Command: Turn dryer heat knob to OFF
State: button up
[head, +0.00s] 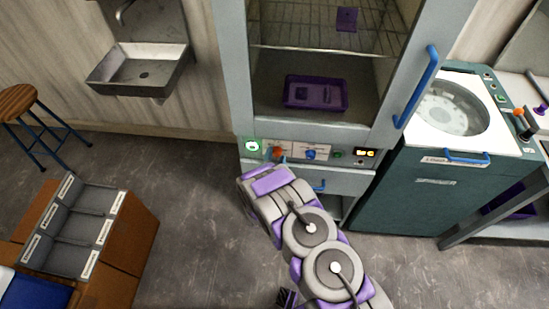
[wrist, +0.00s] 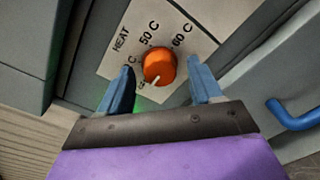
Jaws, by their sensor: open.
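The dryer heat knob is a round orange knob (wrist: 159,66) on a white plate in the wrist view. It also shows small in the head view (head: 278,153) on the dryer's lower panel. Its white pointer mark faces down and slightly left, near a small label that is mostly hidden. "HEAT", "50 C" and "60 C" are readable, and another label is partly covered by the left finger. My gripper (wrist: 160,70) is open, with one blue finger on each side of the knob. Whether the fingers touch it I cannot tell. In the head view the fingers are hard to make out.
The dryer (head: 229,70) holds a purple tray (head: 315,94) behind its door with a blue handle (head: 416,87). A blue knob (head: 310,154) sits right of the heat knob, close by. A teal machine (head: 415,190) stands at right.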

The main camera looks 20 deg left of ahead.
jog(key=shift+d, duration=0.15)
jog(key=shift+s+r, duration=0.1)
jog(key=shift+s, duration=0.1)
jog(key=p+v, duration=0.3)
jog(key=v, duration=1.4)
jog(key=shift+w, duration=0.15)
